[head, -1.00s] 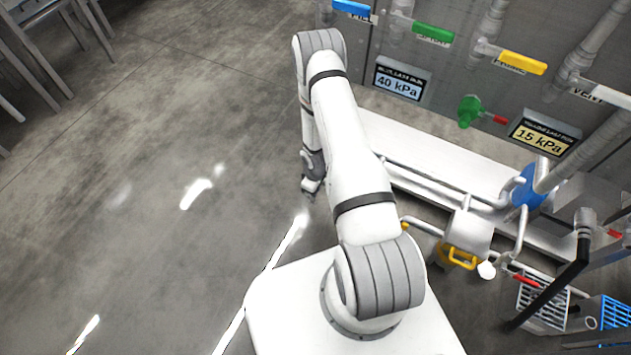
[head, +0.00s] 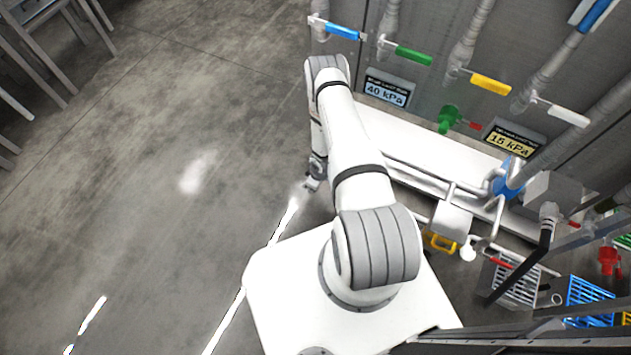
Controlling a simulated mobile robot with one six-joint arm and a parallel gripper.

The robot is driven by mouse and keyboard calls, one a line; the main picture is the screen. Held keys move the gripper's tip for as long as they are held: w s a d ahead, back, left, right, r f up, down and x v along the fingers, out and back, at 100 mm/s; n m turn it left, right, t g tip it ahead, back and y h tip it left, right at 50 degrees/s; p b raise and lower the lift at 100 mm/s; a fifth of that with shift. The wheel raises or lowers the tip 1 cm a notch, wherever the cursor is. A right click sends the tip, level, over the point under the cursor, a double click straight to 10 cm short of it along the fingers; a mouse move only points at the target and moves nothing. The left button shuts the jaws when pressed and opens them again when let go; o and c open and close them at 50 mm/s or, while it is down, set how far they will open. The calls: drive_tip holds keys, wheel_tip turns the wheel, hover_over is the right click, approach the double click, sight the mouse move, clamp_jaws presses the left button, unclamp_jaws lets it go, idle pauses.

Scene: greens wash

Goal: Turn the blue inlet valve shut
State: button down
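The blue valve handle (head: 342,32) is at the top of the head view, the leftmost of a row of coloured lever handles on vertical pipes. It lies roughly crosswise to its pipe, tilted slightly in the picture. My gripper (head: 311,185) hangs below my arm, left of the white ledge and well apart from the blue handle. It is small and partly hidden by my arm, so I cannot tell whether its fingers are open or shut.
Green (head: 413,56), yellow (head: 490,84) and white (head: 568,115) handles follow to the right. Displays read 40 kPa (head: 387,91) and 15 kPa (head: 509,142). A blue basket (head: 588,297) stands at lower right.

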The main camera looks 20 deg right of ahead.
drive_tip(key=shift+w+r, duration=0.25)
drive_tip(key=shift+w, duration=0.05)
drive_tip(key=c, duration=1.7)
unclamp_jaws()
drive_tip(key=shift+o, duration=1.3)
drive_tip(key=shift+s+f, duration=0.1)
drive_tip(key=shift+s, duration=0.05)
drive_tip(key=r, duration=0.2)
drive_tip(key=r+p, duration=0.1)
drive_tip(key=r, duration=0.2)
drive_tip(key=s+r, duration=0.1)
drive_tip(key=r, duration=0.1)
drive_tip(key=shift+d+r+p, duration=0.3)
drive_tip(key=shift+d+r, duration=0.05)
